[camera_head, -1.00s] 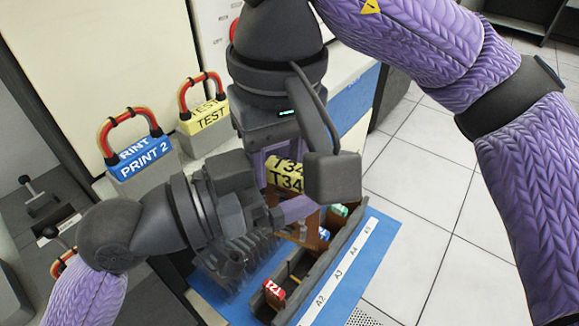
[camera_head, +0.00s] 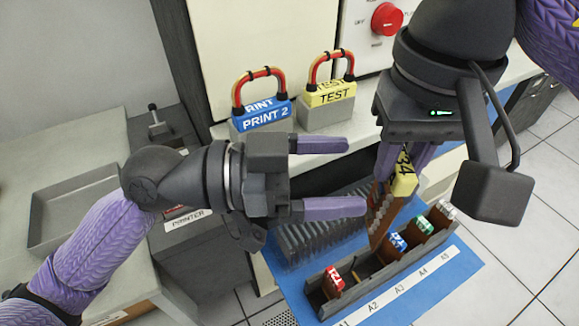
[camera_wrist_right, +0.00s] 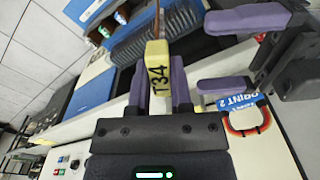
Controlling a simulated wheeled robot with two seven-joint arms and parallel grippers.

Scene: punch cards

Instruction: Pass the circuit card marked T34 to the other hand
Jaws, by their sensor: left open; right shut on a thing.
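The T34 card has a yellow label (camera_head: 404,175) and a brown board (camera_head: 384,215). My right gripper (camera_head: 402,158) is shut on it, holding it tilted with the board pointing down above the card rack (camera_head: 318,298). The wrist view shows the yellow label (camera_wrist_right: 157,66) between the right gripper's purple fingers (camera_wrist_right: 160,88).
The rack on the blue mat (camera_head: 462,268) holds a red card (camera_head: 334,280), a blue one (camera_head: 397,242) and a green one (camera_head: 423,225). A grey ribbed block (camera_head: 310,240) stands behind. PRINT 2 (camera_head: 264,117) and TEST (camera_head: 333,97) blocks with red handles stand farther back.

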